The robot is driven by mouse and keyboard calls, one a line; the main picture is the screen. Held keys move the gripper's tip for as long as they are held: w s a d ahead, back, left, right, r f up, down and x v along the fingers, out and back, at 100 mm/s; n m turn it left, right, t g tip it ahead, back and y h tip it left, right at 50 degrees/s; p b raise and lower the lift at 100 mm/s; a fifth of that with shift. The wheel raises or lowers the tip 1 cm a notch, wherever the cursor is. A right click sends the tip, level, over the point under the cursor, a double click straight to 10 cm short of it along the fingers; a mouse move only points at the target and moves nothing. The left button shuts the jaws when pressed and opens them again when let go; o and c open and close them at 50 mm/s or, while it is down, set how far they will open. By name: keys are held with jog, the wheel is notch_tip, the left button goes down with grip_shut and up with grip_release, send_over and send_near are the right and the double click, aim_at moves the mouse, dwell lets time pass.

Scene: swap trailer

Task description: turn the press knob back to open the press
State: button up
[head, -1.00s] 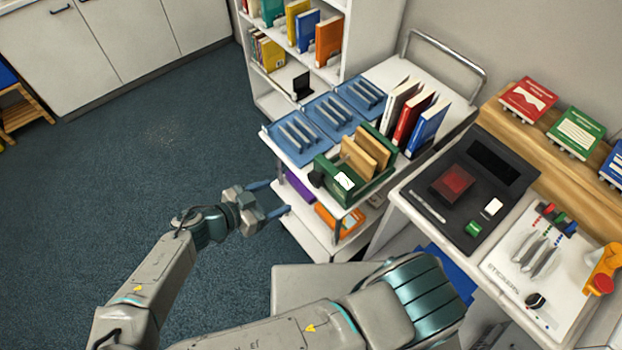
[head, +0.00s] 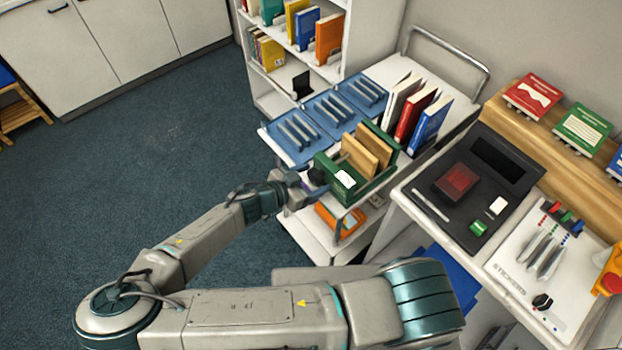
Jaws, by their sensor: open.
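The press is a green box-like frame (head: 352,193) with two tan wooden boards (head: 362,154) standing in it and a white label on its near end. It sits on the top shelf of the white cart. Its dark knob (head: 317,177) sticks out from the left end and is partly hidden by my gripper. My gripper (head: 309,190) is open, reaching in from the left at the knob. Whether the fingers touch the knob or surround it, I cannot tell.
Blue trays (head: 294,137) lie behind the press, and upright books (head: 428,124) stand to its right. An orange item (head: 342,220) lies on the lower shelf. The desk with a dark mat (head: 432,186) is at the right. The floor (head: 130,170) at left is open.

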jog(key=c, duration=1)
jog(key=shift+o, duration=0.2)
